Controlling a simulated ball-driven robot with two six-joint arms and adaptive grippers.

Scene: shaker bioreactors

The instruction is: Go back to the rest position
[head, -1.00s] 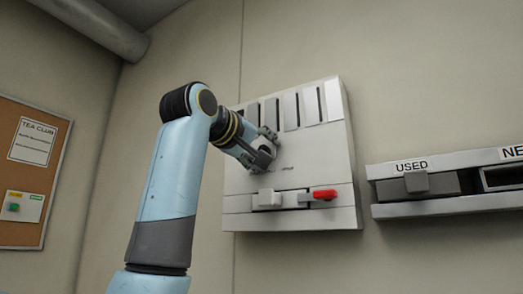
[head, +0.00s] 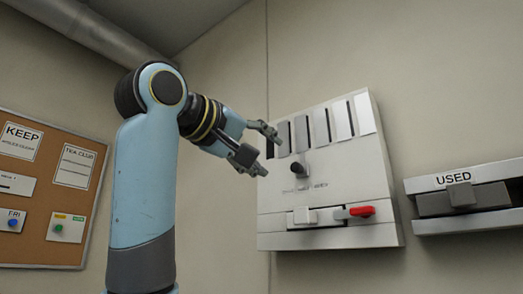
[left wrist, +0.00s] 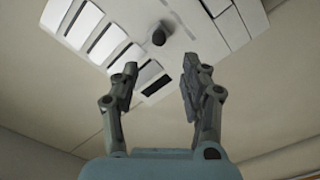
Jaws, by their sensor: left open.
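My left gripper (head: 262,150) is open and empty in the head view, in front of the left part of a white wall panel (head: 375,205). Its two fingers also show spread apart in the left wrist view (left wrist: 158,88), with the panel (left wrist: 215,70) beyond them. A dark round knob (head: 299,168) sticks out of the panel, apart from the fingers; it also shows in the left wrist view (left wrist: 159,37). A red handle (head: 362,211) and a white block (head: 305,216) sit low on the panel. My right gripper is not in view.
A wall holder labelled USED (head: 453,178) is at the right, with a grey block (head: 462,197) in it. A cork board (head: 50,250) with notes hangs at the left. A pipe (head: 115,40) runs along the ceiling. The space between my arm and the cork board looks free.

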